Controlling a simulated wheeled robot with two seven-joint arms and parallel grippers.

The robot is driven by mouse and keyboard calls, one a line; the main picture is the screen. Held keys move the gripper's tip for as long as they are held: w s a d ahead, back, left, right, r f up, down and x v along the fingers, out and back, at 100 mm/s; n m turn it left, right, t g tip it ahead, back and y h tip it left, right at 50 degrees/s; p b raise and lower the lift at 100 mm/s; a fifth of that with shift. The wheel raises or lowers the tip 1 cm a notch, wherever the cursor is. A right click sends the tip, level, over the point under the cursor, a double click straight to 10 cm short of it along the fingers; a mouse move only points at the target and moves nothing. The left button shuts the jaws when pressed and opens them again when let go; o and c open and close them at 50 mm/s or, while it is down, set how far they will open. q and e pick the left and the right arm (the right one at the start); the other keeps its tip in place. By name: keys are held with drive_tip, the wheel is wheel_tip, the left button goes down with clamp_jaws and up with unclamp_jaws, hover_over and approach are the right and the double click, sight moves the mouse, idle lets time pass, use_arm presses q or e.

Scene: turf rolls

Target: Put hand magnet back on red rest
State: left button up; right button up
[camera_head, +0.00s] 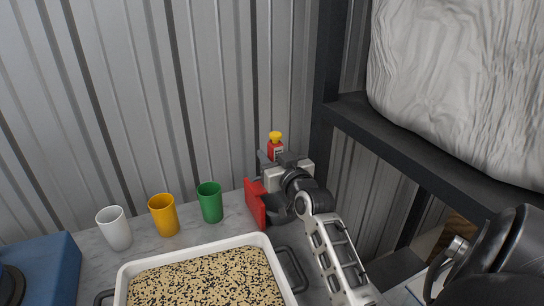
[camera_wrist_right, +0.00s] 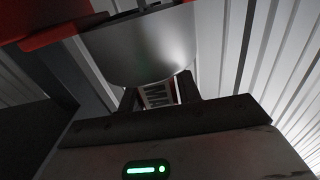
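The red rest (camera_head: 255,203) stands at the back of the grey counter, right of the green cup; its red also shows at the upper left of the right wrist view (camera_wrist_right: 50,24). My right gripper (camera_head: 266,165) is just behind and above the rest. In the right wrist view the hand magnet (camera_wrist_right: 145,52) is a broad silver round body beyond the fingers. Its lettered part (camera_wrist_right: 158,95) sits between the two fingers, which are closed on it. In the head view the magnet is mostly hidden by my gripper. I cannot tell whether magnet and rest touch. My left gripper is out of view.
A tray of mixed grain (camera_head: 205,280) is in front. White (camera_head: 115,228), yellow (camera_head: 164,215) and green (camera_head: 210,202) cups stand behind it. A dark shelf (camera_head: 430,140) bearing a white bundle (camera_head: 460,85) is at right.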

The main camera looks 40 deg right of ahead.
drive_tip(key=shift+o, duration=1.2)
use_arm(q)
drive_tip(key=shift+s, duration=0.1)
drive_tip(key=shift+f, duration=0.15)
use_arm(e)
drive_tip(key=shift+f+b, duration=0.15)
drive_tip(key=shift+b, duration=0.15)
drive_tip(key=shift+s+a, duration=0.1)
drive_tip(key=shift+s, duration=0.2)
use_arm(q)
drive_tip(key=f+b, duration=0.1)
drive_tip(key=b, duration=0.1)
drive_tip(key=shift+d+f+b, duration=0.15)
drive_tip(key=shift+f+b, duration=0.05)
drive_tip(key=shift+b, duration=0.15)
use_arm(e)
drive_tip(key=v, duration=1.5)
drive_tip(key=shift+s, duration=0.2)
